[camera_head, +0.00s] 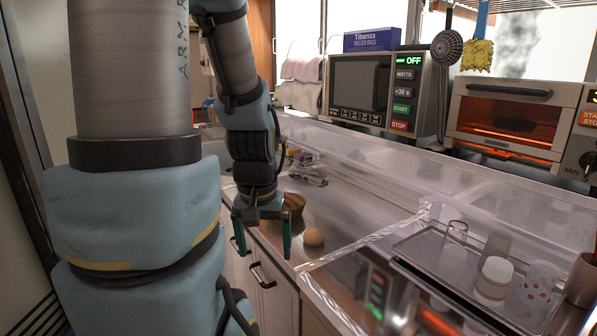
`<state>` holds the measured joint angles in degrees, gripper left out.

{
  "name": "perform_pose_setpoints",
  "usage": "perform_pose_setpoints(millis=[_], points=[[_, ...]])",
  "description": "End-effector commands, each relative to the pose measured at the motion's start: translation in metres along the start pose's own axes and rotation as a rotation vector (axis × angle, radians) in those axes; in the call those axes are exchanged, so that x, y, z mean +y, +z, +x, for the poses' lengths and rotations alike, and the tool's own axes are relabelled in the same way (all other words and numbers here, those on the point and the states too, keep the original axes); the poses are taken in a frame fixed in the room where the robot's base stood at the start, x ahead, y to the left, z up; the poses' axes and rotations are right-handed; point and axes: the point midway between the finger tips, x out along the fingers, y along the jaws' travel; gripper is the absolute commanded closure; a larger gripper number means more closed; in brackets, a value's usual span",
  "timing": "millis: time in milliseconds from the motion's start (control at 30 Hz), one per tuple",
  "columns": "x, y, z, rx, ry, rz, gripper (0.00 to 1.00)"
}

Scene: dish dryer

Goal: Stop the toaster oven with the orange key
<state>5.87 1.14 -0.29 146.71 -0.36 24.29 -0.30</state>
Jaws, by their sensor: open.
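The toaster oven (460,120) stands on the right of the back ledge, its right side cut off by the picture edge. Its inside glows orange behind the glass door. The orange key (590,118), marked START/STOP and partly cut off, is on its right-hand panel, below a dark display and above a round knob marked MIN. My gripper (263,237) hangs pointing down at the left of the counter, open and empty, with green fingers apart. It is far to the left of the toaster oven and lower in the picture.
A microwave (358,88) showing OFF, with a red STOP key (399,126), stands left of the toaster oven. A clear raised panel (400,165) runs in front. A wooden bowl (294,203) and a round tan object (313,237) are near my gripper. A tray (412,240) holds cups.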

Motion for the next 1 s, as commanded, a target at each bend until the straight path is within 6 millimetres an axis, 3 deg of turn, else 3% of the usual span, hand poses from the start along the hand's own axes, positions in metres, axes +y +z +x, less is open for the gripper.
perform_pose_setpoints(millis=[67, 833, 1000], points=[[0.0001, -0.0002, 0.0000, 0.001, 0.000, 0.001, 0.14], [0.0004, -0.0007, 0.0001, 0.002, 0.000, 0.003, 1.00], [0.0004, -0.0007, 0.0001, 0.002, 0.000, 0.003, 1.00]])
